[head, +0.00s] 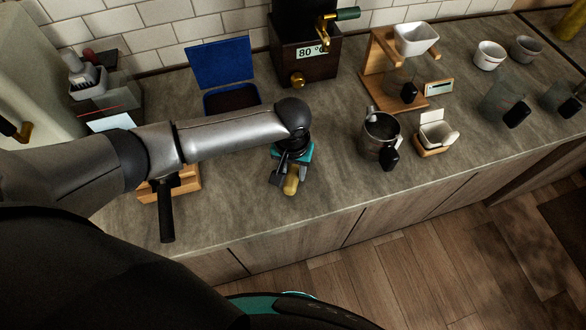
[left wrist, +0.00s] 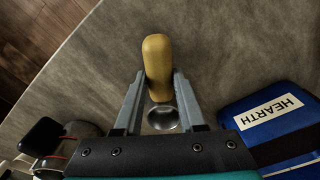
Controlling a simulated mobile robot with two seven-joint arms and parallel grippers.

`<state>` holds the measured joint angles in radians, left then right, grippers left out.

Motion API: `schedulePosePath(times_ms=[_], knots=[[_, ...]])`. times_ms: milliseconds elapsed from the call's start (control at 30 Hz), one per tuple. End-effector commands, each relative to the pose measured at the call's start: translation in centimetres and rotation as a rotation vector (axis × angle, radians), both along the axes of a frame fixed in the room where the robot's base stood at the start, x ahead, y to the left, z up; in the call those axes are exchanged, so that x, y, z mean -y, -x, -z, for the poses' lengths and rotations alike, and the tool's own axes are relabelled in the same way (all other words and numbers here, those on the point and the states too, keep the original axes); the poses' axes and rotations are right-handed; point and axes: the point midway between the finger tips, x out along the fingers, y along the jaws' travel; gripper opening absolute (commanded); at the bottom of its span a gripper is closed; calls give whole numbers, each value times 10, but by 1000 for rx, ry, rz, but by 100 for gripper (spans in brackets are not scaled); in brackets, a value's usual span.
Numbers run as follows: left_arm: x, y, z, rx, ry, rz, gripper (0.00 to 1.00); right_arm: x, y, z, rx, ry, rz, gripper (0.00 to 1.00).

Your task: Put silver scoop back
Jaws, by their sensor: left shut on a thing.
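The silver scoop has a yellow handle (head: 291,184) and a small round silver bowl (left wrist: 164,118). My left gripper (head: 284,176) is shut on the scoop near where the handle meets the bowl. In the left wrist view the handle (left wrist: 157,62) sticks out beyond the fingers, and the bowl sits between them near the palm. The scoop is over the front part of the counter; its height above the surface is hard to tell. An open blue tin (head: 222,66) with dark contents stands behind my left forearm. My right gripper is not in view.
A grinder (head: 305,60) marked 80 stands at the back. A metal jug (head: 381,138), a white container on a wooden base (head: 436,134) and a wooden dripper stand (head: 397,100) are to the right. A wooden block (head: 184,184) is left. Counter (head: 330,185) around the gripper is clear.

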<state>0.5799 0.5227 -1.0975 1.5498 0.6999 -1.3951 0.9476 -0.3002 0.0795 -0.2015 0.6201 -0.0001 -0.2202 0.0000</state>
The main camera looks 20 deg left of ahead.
Motion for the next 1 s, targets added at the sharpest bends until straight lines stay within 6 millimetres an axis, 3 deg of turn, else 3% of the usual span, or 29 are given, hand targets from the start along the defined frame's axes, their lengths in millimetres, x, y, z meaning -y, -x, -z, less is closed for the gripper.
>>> schedulePosePath(times_ms=[633,667,933,1000], knots=[[0,0,9,1,1,0,0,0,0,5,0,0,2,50],[0,0,9,1,1,0,40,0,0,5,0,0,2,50],[0,0,9,1,0,0,71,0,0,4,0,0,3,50],[0,0,9,0,0,0,74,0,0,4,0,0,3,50]])
